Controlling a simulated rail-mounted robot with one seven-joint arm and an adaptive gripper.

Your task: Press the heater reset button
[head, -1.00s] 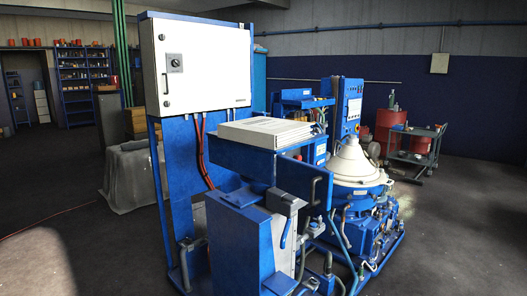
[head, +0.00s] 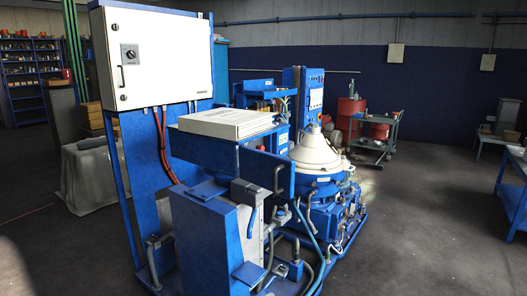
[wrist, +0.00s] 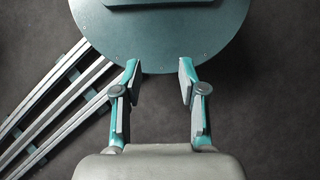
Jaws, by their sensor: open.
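My gripper (wrist: 160,82) shows in the wrist view with its two fingers apart and nothing between them. Beyond the fingertips are a round teal plate and dark floor. My gripper is not in the head view. No button that I can pick out as the heater reset shows in either view. The head view shows a white cabinet (head: 160,57) with a dark rotary switch, on a blue frame. A blue control panel (head: 314,90) with small details too fine to read stands behind the separator (head: 318,155), which has a white cone-shaped top.
A white binder-like box (head: 226,123) lies on the blue skid's top. A trolley (head: 378,140) and red drums stand at the back. A blue workbench (head: 512,185) is at the right edge. The floor (head: 420,230) right of the skid is clear.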

